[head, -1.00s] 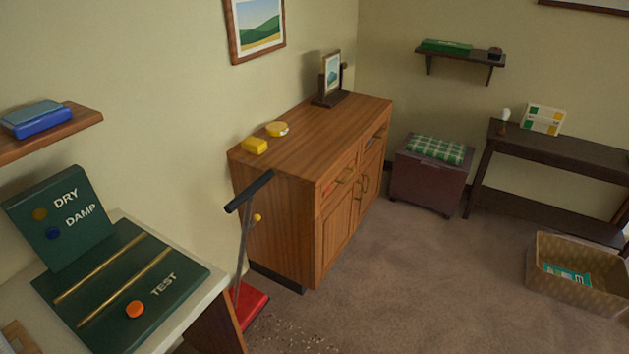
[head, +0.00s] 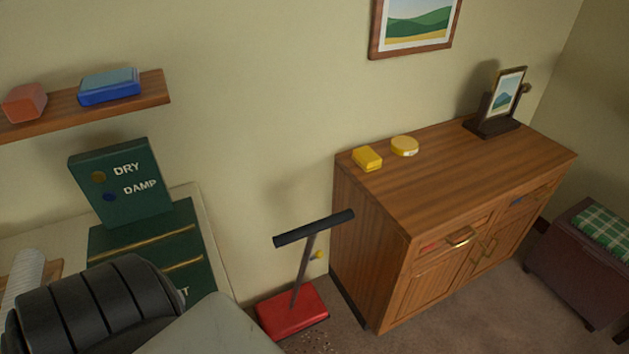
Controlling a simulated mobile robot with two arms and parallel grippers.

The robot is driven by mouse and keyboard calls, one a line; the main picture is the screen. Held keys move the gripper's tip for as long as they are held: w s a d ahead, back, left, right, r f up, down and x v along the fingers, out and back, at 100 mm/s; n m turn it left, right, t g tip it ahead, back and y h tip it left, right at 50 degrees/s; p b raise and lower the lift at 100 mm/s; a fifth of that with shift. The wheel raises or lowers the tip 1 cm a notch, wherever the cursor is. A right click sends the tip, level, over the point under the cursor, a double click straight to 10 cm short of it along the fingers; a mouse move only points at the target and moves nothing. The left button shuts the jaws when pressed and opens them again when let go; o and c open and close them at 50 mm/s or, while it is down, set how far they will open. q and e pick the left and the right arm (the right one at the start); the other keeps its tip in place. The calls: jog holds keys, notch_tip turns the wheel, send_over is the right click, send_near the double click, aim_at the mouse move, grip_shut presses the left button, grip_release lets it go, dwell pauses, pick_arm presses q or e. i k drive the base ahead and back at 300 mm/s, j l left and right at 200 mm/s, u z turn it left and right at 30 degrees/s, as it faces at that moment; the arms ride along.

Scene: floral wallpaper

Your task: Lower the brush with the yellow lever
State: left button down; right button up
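A carpet sweeper with a red base (head: 292,311) stands on the floor between the green tester and the wooden cabinet. Its grey handle rises to a black crossbar grip (head: 314,228), which leans slightly. A small yellow lever knob (head: 319,255) shows beside the handle, just right of it. The brush under the red base is hidden. A black ribbed part and a grey link of my own arm fill the lower left. No gripper fingers of mine show in the head view.
The wooden cabinet (head: 377,236) stands close right of the sweeper. The green DRY/DAMP tester (head: 122,184) sits on a pale table at left, partly behind my arm. A wall shelf (head: 148,92) is above it. Crumbs (head: 322,343) lie on the carpet before the sweeper.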

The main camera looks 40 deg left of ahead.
aim_at(318, 254)
jog(key=i+l+u, duration=0.15)
jog(key=i+u, duration=0.15)
jog(key=u, duration=0.2)
jog(key=i+l+u, duration=0.2)
jog(key=u, duration=0.3)
jog(key=i+l+u, duration=0.2)
jog(key=l+u, duration=0.15)
jog(key=u, duration=0.15)
jog(key=i+l+u, duration=0.15)
jog(key=l+u, duration=0.7)
jog(key=i+l, duration=0.05)
jog(key=l, duration=0.05)
